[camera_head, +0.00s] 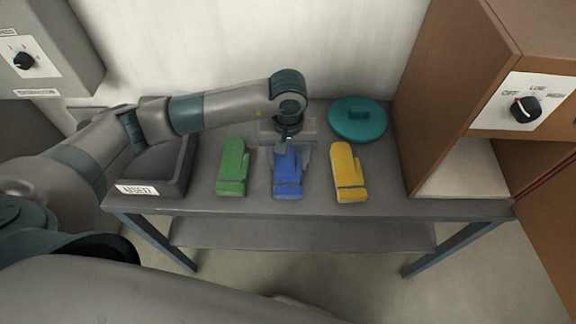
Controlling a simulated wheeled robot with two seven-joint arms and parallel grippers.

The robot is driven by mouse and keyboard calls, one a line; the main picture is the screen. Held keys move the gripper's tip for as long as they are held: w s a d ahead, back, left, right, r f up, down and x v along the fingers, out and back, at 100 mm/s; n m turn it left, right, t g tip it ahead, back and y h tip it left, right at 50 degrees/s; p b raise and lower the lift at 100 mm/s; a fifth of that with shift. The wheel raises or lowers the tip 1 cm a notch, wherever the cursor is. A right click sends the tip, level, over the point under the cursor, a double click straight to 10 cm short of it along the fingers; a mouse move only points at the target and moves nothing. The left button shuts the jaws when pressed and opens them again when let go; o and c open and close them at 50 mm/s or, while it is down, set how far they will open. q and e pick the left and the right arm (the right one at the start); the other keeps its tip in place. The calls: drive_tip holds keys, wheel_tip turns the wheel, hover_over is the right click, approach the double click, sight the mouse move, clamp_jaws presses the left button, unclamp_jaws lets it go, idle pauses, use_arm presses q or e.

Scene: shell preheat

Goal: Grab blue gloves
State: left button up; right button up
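The blue gloves (288,183) lie on the grey table, between a green glove (232,168) and a yellow glove (349,173). My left arm reaches in from the left and bends down over the table. My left gripper (287,148) points down at the upper end of the blue gloves and covers part of them. Its fingers are small and partly hidden, so I cannot tell whether they are open or touch the gloves. My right gripper is not in view.
A dark tray with a label (137,190) stands at the table's left end. A teal round lid (358,119) lies behind the yellow glove. A brown cabinet with a dial (526,110) borders the right side. A lower shelf (300,234) is empty.

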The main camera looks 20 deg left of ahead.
sight(288, 164)
use_arm(q)
drive_tip(key=c, duration=0.4)
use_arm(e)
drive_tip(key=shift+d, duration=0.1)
use_arm(q)
drive_tip(key=shift+r, duration=0.1)
